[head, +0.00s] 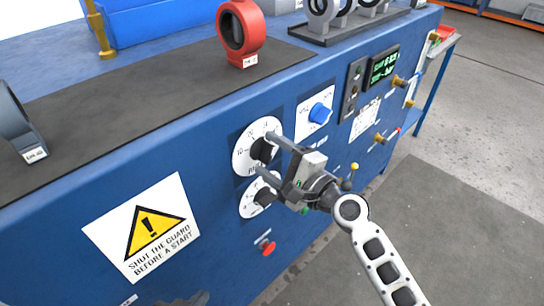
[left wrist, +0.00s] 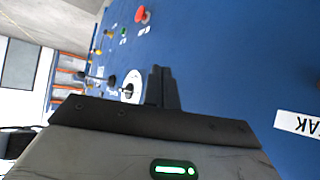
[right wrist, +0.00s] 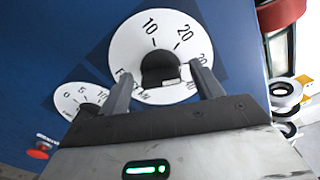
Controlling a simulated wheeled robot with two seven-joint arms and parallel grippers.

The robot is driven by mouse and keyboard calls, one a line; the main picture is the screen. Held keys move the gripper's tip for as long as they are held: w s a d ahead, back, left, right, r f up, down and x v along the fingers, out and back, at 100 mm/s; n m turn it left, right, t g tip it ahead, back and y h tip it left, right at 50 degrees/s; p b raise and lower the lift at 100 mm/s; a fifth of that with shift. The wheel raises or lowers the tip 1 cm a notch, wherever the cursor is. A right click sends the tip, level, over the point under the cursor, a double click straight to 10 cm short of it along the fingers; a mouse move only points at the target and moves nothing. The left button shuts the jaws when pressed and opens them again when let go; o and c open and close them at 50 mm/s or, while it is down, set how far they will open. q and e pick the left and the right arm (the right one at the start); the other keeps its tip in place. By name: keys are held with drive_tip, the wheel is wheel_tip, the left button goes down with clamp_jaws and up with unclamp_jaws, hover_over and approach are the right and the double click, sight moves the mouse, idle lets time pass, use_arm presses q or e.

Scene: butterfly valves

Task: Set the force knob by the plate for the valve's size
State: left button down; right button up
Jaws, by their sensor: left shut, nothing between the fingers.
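The force knob (right wrist: 158,70) is black, on a white dial (right wrist: 184,50) marked 10, 20 and 30. A pale mark shows on its lower edge in the right wrist view. In the head view this dial (head: 244,150) is the upper of two. My right gripper (right wrist: 163,88) is open, its fingers apart either side of the knob; contact is unclear. In the head view it (head: 265,154) partly hides the dials. My left gripper (left wrist: 162,74) is shut and empty before the blue panel. A red ring valve (head: 241,32) stands on the bench; its tag (head: 250,61) is too small to read.
A smaller dial (head: 248,203) sits below, a blue knob (head: 319,113) to the right. A plate with small, unreadable text (head: 366,119) hangs below the green display (head: 383,66). A red button (head: 267,248) is low on the panel. A grey valve (head: 18,120) stands at left.

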use_arm(q)
drive_tip(key=shift+s, duration=0.1)
use_arm(e)
drive_tip(key=shift+s+d+f, duration=0.1)
drive_tip(key=shift+s+d, duration=0.3)
use_arm(q)
drive_tip(key=shift+w+d+f+b, duration=0.25)
drive_tip(key=shift+f+b, duration=0.35)
drive_tip(key=shift+b, duration=1.1)
use_arm(e)
drive_tip(key=v, duration=1.4)
drive_tip(key=shift+s+d, duration=0.3)
use_arm(q)
drive_tip(key=shift+s, duration=0.1)
drive_tip(key=shift+f, duration=0.1)
use_arm(e)
drive_tip(key=s+d+f+n+g+h, duration=0.1)
drive_tip(key=s+f+n+h, duration=0.3)
drive_tip(key=f+n, duration=0.4)
drive_tip(key=s+d+f+n+g+h, duration=0.1)
drive_tip(key=s+d+f+n+h, duration=0.1)
drive_tip(key=s+f+n+h, duration=0.3)
wheel_tip(320, 180, down, 8)
drive_tip(key=s+n, duration=0.1)
drive_tip(key=n, duration=0.2)
drive_tip(key=shift+d+r+h, duration=0.15)
drive_tip(key=shift+h, duration=0.15)
